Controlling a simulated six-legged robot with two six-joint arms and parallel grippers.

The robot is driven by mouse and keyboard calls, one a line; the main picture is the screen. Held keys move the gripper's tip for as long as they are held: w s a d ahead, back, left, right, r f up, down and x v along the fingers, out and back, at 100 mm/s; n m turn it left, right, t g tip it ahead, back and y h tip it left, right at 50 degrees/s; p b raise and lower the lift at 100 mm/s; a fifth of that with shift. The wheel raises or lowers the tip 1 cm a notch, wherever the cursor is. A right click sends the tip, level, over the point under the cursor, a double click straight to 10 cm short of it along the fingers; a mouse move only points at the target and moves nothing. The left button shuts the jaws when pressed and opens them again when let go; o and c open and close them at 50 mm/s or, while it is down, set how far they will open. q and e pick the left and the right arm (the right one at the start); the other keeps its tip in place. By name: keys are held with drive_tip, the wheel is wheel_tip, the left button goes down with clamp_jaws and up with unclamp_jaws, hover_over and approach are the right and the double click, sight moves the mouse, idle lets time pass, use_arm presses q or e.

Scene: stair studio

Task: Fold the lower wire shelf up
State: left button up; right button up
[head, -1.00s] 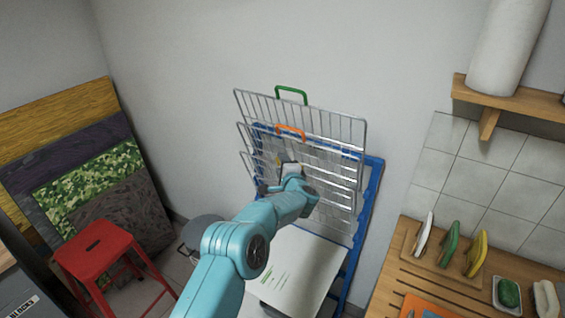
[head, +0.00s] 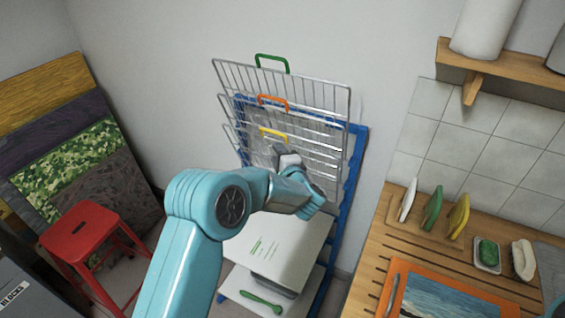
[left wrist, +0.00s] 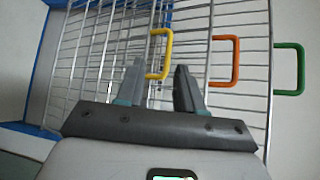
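A blue rack (head: 352,165) stands against the wall with several wire shelves tilted steeply up against it. The top shelf has a green handle (head: 272,62), the one below an orange handle (head: 272,101), and the lower wire shelf a yellow handle (head: 272,133). My left gripper (head: 280,150) is just below the yellow handle in the head view. In the left wrist view its fingers (left wrist: 160,85) are apart, with the yellow handle (left wrist: 164,52) showing between and beyond their tips; I cannot tell if they touch. The gripper holds nothing visible. My right gripper is out of view.
A white printed sheet (head: 272,240) lies flat low in the rack, with a green spoon (head: 261,301) below it. A red stool (head: 80,235) and leaning panels (head: 75,150) stand at left. A wooden counter (head: 385,255) with brushes is at right.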

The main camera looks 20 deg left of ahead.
use_arm(q)
drive_tip(key=v, duration=0.4)
drive_tip(key=shift+s+d+r, duration=0.1)
drive_tip(key=shift+s+r, duration=0.05)
drive_tip(key=shift+d, duration=0.1)
